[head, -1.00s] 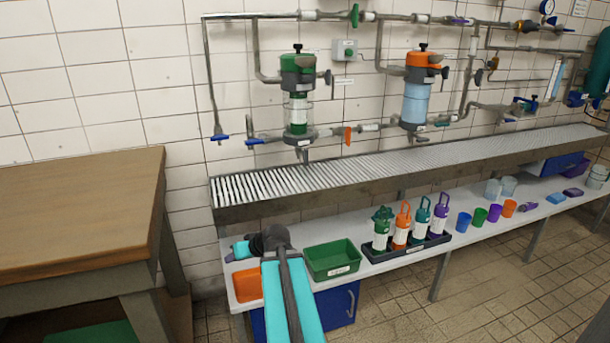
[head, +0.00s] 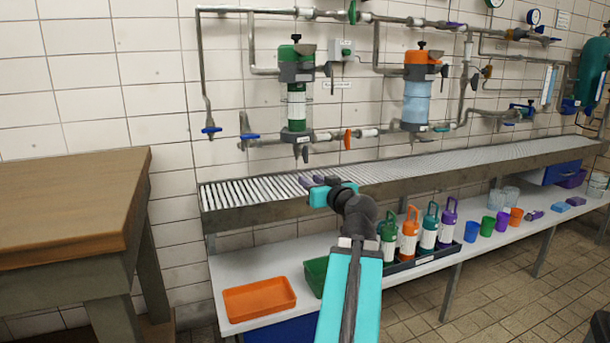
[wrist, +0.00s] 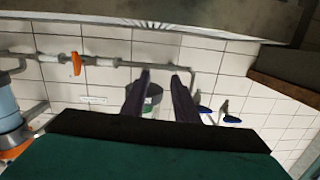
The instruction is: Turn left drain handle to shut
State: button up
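Two blue lever handles are at the lower left of the pipework in the head view: one on the vertical pipe (head: 211,130), one beside it (head: 250,136). Both also show at right in the wrist view (wrist: 204,109) (wrist: 232,119). I cannot tell which is the left drain handle. The green-topped canister (head: 296,72) has a small spout (head: 304,152) below it; in the wrist view the canister (wrist: 152,90) is partly hidden behind my fingers. My gripper (head: 312,181) is open and empty, in front of the grating and below the canister, touching no handle.
An orange handle (head: 347,139) sits on the pipe between the green canister and the orange-topped canister (head: 416,90). The slatted drain grating (head: 440,166) runs below. A shelf underneath holds an orange tray (head: 258,298) and several bottles. A wooden table (head: 65,205) stands left.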

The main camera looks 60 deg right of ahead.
aim_at(307, 162)
jog(key=shift+s+d+r+h+b, duration=0.25)
jog(key=shift+s+r+h+b, duration=0.1)
jog(key=shift+s+r, duration=0.35)
jog(key=shift+s+d+r+h+b, duration=0.2)
jog(key=shift+s+r+h, duration=0.15)
jog(key=shift+s+r, duration=0.3)
jog(key=shift+d, duration=0.15)
jog(key=p+x, duration=0.3)
jog(key=shift+r+p, duration=0.15)
jog(key=shift+p, duration=0.15)
jog(key=w+p, duration=0.1)
jog(key=p, duration=0.4)
jog(key=shift+d, duration=0.3)
jog(key=w+p, duration=0.1)
jog(key=p, duration=0.4)
jog(key=shift+d, duration=0.3)
jog(key=shift+p+x, duration=1.8)
jog(key=shift+x, duration=2.3)
